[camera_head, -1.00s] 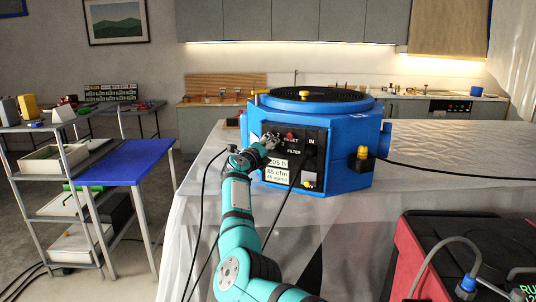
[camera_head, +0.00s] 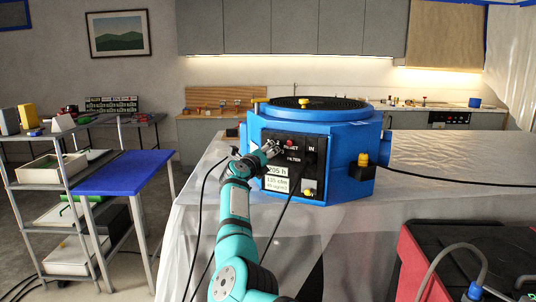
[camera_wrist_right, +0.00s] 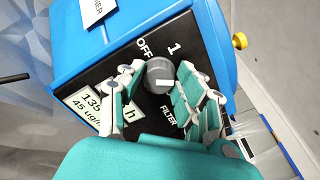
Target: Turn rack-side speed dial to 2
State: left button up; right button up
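The blue air-cleaning machine (camera_head: 345,150) stands on the sheet-covered table, with a black control panel (camera_head: 284,147) on its front. In the right wrist view, the grey round speed dial (camera_wrist_right: 160,75) has a white mark on its face and sits near the printed "OFF", "1" and "FILTER". My right gripper (camera_head: 272,149) is at the panel's upper left. The wrist view shows its fingers (camera_wrist_right: 161,84) on both sides of the dial, close against it. The "2" mark cannot be seen. My left gripper is out of view.
A black cable (camera_head: 273,235) hangs from the panel beside my right arm. A yellow-topped knob (camera_head: 363,160) sticks out at the machine's right. A red case (camera_head: 415,265) stands at front right. A blue-topped table (camera_head: 122,172) and shelves stand at left.

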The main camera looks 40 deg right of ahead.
jog(key=o, duration=0.4)
jog(key=shift+o, duration=0.2)
jog(key=v, duration=1.2)
